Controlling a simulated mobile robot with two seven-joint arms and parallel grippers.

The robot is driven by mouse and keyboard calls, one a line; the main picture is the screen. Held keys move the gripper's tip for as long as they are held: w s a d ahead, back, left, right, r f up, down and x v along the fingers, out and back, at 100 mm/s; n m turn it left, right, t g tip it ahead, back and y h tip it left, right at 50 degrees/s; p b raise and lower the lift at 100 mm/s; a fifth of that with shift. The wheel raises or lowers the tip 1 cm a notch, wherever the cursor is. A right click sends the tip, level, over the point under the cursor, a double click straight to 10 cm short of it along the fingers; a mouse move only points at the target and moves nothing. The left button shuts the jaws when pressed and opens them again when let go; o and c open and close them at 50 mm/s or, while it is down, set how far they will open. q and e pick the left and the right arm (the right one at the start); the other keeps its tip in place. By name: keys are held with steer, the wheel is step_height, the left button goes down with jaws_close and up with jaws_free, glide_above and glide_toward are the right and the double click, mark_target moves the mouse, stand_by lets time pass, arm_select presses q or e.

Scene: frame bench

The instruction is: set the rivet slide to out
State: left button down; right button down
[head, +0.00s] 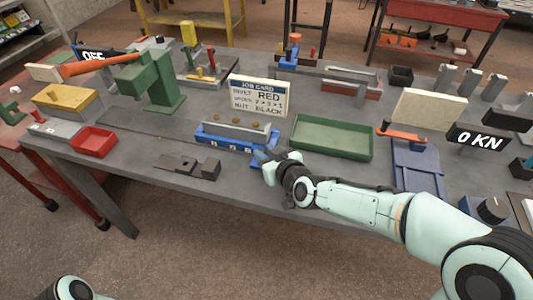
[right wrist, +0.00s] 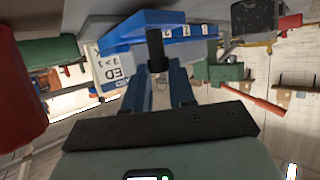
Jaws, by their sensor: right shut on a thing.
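The numbered blue fixture (head: 222,143) stands at the table's front middle, with a grey bar (head: 238,133) carrying several brownish round rivets. It also shows upside down in the right wrist view (right wrist: 135,27). My right gripper (head: 262,157) is at the right front end of this fixture. In the right wrist view its blue fingers (right wrist: 160,85) are closed around a dark post-like handle (right wrist: 157,52) at the fixture, which looks like the slide's handle. The slide's exact position is hidden by the gripper. My left gripper is out of view.
A job card (head: 259,97) stands behind the fixture. A green tray (head: 330,154) lies just right, a green press (head: 160,82) behind left, and dark blocks (head: 186,166) in front left. A blue plate (head: 418,170) and 0 KN display (head: 478,138) are farther right.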

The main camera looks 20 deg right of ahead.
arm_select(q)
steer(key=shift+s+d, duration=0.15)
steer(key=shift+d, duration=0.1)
arm_select(e)
steer(key=shift+s+d+f, duration=0.1)
steer(key=shift+d, duration=0.1)
steer(key=c, duration=0.9)
jaws_free()
steer(key=shift+d, duration=0.1)
steer(key=shift+c, duration=0.2)
steer(key=shift+s, duration=0.15)
steer(key=shift+s+r, duration=0.25)
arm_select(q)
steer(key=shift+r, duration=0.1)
arm_select(e)
steer(key=v, duration=1.2)
steer(key=shift+s, duration=0.35)
